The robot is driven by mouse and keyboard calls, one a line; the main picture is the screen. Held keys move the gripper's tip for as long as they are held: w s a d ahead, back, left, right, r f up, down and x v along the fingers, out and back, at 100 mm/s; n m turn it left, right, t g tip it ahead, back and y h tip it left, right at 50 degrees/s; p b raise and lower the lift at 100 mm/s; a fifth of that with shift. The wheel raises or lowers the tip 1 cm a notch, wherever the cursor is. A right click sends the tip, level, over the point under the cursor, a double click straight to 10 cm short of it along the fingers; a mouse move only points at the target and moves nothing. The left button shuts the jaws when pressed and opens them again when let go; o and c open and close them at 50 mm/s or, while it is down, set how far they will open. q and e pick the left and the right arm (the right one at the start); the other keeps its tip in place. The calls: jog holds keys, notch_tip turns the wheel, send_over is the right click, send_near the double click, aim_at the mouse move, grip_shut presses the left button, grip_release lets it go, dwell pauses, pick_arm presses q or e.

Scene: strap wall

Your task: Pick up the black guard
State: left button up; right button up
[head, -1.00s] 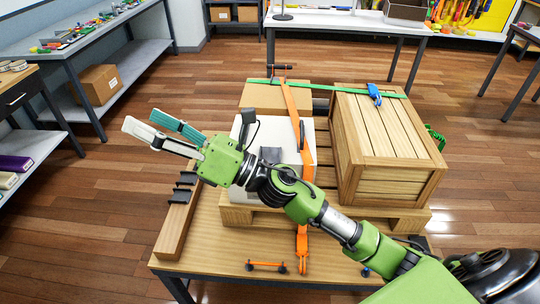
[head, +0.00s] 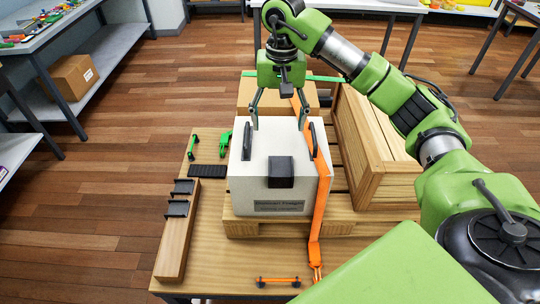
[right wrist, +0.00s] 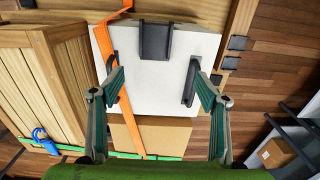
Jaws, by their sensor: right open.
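A white box (head: 243,183) stands on a wooden pallet. Two more dark guards (head: 180,187) lie on a wooden rail at the left. My right gripper (head: 278,127) is open and empty, pointing down above the back of the white box. In the right wrist view its spread fingers (right wrist: 156,62) frame the box, with the front-edge guard (right wrist: 155,42) beyond them. My left gripper is out of view.
A wooden crate (head: 372,150) stands right of the white box. An orange strap (head: 320,195) runs down the box's right side. A black ridged strip (head: 207,171) and green parts (head: 225,142) lie on the table at the left. A cardboard box (head: 255,98) is behind.

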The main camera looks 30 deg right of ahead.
jog(key=p, duration=0.2)
send_over(281, 166)
notch_tip(281, 166, down, 7)
jog(key=shift+w+f, duration=0.2)
jog(key=shift+f, duration=0.2)
jog(key=shift+s+f+p, duration=0.15)
jog(key=shift+f+p, duration=0.3)
jog(key=shift+f, duration=0.05)
jog(key=shift+s+f+p, duration=0.15)
jog(key=shift+f+p, duration=0.3)
jog(key=shift+f, duration=0.05)
notch_tip(281, 166, down, 2)
jog(key=shift+f+p, duration=0.2)
jog(key=shift+p, duration=0.2)
jog(key=shift+w+f, duration=0.1)
jog(key=shift+f, duration=0.3)
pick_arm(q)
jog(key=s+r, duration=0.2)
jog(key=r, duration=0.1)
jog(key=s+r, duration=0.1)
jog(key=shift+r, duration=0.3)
pick_arm(e)
jog(key=c, duration=1.2)
